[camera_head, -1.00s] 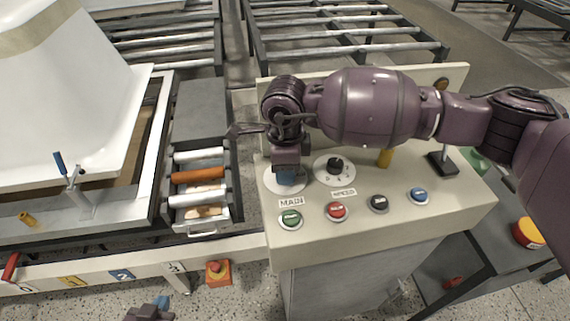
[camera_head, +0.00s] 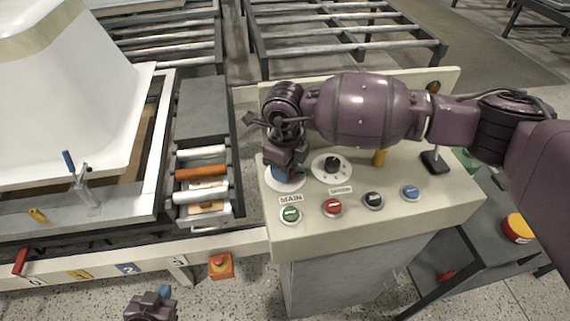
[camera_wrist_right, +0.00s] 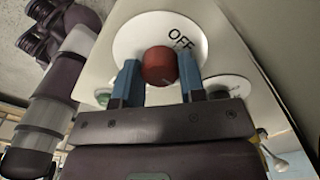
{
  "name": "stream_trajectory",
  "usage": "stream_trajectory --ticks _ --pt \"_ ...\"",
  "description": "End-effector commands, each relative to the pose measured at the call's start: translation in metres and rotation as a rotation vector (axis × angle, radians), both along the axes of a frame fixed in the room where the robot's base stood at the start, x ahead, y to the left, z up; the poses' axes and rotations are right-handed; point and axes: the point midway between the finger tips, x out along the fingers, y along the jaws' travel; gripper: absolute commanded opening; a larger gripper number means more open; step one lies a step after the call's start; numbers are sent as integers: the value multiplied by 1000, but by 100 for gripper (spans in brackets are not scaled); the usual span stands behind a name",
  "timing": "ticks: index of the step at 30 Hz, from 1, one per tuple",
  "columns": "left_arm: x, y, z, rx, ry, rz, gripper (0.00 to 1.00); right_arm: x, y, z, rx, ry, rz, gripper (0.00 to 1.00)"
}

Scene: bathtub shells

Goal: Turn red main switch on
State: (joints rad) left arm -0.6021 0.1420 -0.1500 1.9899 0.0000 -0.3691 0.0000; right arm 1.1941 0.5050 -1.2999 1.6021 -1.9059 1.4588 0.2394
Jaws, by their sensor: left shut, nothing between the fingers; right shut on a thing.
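The red main switch (camera_wrist_right: 158,66) is a round red knob on a white disc (camera_wrist_right: 128,40) marked OFF. In the right wrist view it sits between the two blue fingers of my right gripper (camera_wrist_right: 160,82), which is shut on it. In the head view the right gripper (camera_head: 281,172) points down at the white dial above the MAIN label (camera_head: 291,198) and hides the red knob. My left gripper (camera_head: 158,297) is shut and empty, low in the head view, in front of and below the panel.
A roller conveyor (camera_head: 200,170) stands beyond.

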Motion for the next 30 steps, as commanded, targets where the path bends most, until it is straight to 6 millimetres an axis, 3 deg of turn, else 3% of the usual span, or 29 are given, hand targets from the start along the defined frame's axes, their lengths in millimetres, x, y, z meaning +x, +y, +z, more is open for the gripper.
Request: stream_trajectory --ticks 10,11,15,25,30 --pt "3 -1 2 0 -7 -2 0 1 0 1 0 -1 -3 14" --pt "3 -1 2 0 -7 -2 0 1 0 1 0 -1 -3 42" --pt "3 0 2 0 -7 -2 0 0 0 0 0 -1 -3 63" --pt "0 0 1 0 -1 0 0 0 0 3 0 -1 -2 63" --pt "-2 1 1 1 2 1 0 1 0 22 1 -4 -1 63"
